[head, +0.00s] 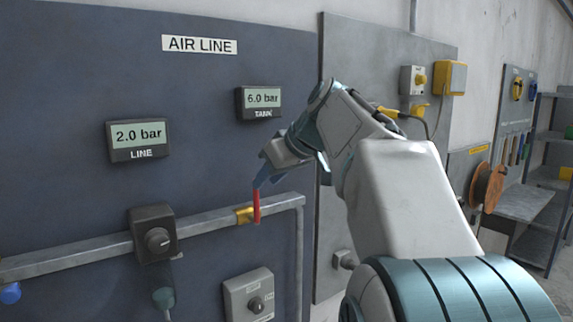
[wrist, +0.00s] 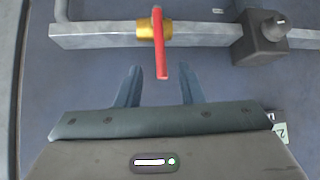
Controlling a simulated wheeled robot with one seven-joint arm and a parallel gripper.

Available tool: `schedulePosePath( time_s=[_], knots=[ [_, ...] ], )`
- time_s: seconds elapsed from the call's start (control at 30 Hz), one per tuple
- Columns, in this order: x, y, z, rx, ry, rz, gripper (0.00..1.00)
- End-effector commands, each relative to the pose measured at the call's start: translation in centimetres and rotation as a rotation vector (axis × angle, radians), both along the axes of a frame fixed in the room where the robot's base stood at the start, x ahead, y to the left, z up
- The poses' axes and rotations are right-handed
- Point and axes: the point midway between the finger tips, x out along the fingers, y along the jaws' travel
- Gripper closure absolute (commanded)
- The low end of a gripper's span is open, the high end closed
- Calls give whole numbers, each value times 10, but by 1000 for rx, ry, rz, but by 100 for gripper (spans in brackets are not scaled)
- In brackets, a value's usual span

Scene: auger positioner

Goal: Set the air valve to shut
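The air valve has a brass body (head: 244,215) on the grey pipe and a red lever (head: 257,206). The lever stands across the pipe, roughly at a right angle to it. In the wrist view the brass body (wrist: 148,28) and the red lever (wrist: 160,50) are at the top centre. My gripper (head: 262,182) is at the lever's upper end in the head view. In the wrist view my gripper (wrist: 160,73) is open, with one finger on each side of the lever's free end and gaps showing. I cannot tell how deep the lever sits between the fingers.
The pipe (head: 90,255) runs along the dark AIR LINE panel, with a black regulator knob (head: 156,240) to the left. The LINE display (head: 139,141) reads 2.0 bar and the TANK display (head: 259,103) 6.0 bar. A grey knob box (head: 250,296) is below the pipe.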

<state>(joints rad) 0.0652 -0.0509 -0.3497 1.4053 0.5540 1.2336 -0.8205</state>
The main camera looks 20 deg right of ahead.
Motion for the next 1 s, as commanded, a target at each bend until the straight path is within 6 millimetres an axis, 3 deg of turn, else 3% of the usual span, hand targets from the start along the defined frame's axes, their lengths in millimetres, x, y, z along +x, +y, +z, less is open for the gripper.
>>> schedulePosePath(
  time_s=[0.2, 0.4, 1.0],
  knots=[
    [-31, -14, 32, -1, 0, -4, 66],
    [-47, -20, 49, 0, 2, -2, 66],
    [-50, -21, 52, 1, 4, -2, 66]
  ],
)
